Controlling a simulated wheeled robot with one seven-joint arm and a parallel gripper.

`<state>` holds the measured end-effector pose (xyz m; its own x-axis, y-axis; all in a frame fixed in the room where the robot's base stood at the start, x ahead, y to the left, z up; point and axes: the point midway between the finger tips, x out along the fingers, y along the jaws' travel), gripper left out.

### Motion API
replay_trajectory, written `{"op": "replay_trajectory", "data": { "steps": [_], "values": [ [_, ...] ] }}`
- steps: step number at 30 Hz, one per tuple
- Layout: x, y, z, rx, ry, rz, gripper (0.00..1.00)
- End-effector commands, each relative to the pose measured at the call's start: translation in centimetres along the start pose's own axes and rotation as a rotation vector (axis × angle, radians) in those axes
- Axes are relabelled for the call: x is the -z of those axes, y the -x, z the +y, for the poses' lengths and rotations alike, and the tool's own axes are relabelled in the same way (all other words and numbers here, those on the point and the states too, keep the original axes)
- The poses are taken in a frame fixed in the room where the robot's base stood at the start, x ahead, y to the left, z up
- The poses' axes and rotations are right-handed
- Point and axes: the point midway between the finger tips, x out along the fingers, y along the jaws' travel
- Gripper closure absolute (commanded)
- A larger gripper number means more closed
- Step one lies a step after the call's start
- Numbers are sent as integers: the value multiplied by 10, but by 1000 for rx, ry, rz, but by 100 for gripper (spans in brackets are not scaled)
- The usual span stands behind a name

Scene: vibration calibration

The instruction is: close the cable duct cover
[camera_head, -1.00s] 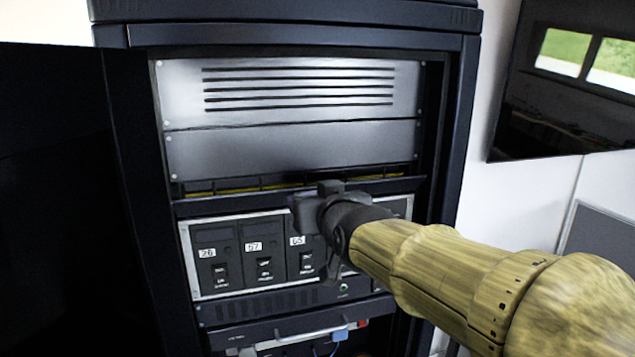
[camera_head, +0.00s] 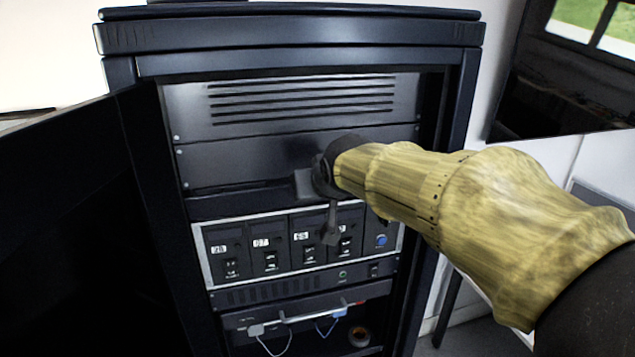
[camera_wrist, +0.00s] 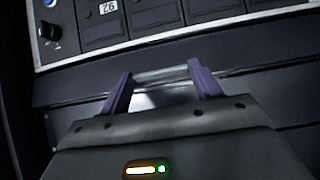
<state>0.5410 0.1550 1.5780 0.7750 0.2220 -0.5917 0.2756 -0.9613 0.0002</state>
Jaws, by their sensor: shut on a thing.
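The cable duct cover (camera_head: 240,207) is the dark strip across the rack, between the grey blank panel above and the row of switch modules below. It looks upright, roughly flush with the rack front, and no yellow cable shows behind it. In the wrist view the dark cover (camera_wrist: 262,86) lies across the picture, which is upside down. My gripper (camera_head: 304,184) is at the cover's middle in the head view, shut on it. The wrist view shows its two purple fingers (camera_wrist: 161,79) with a pale bar-like edge between them. My wrist hides part of the cover's right half.
The switch modules (camera_head: 270,250) sit just below my gripper. The open rack door (camera_head: 70,200) stands at left. A dark screen (camera_head: 560,90) hangs on the right wall.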

Motion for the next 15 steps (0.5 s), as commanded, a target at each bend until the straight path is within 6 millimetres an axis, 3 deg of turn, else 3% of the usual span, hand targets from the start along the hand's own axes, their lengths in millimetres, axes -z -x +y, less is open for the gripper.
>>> {"op": "replay_trajectory", "data": {
  "steps": [15],
  "values": [
    [17,-5,0,3,0,-229,59]
  ]
}}
